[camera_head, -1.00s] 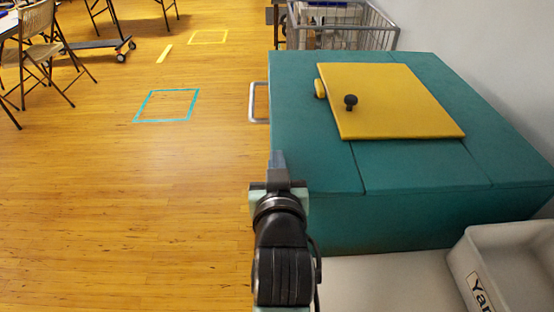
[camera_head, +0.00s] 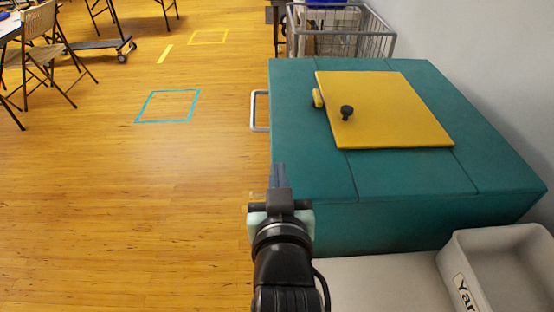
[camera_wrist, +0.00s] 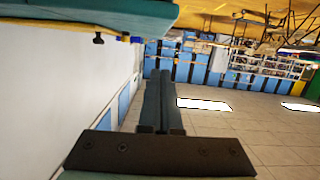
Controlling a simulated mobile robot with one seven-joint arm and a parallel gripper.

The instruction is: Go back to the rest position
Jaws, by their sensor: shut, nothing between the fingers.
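My gripper (camera_head: 278,176) is shut and empty. In the head view it stands in front of the left front corner of a teal box and points away from the camera. In the wrist view its two fingers (camera_wrist: 158,82) lie together with nothing between them.
The teal box (camera_head: 310,178) has a yellow lid (camera_head: 400,115) with a black knob (camera_head: 347,112). A grey bin (camera_head: 505,235) is at lower right. A wire cart (camera_head: 375,45) stands behind.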

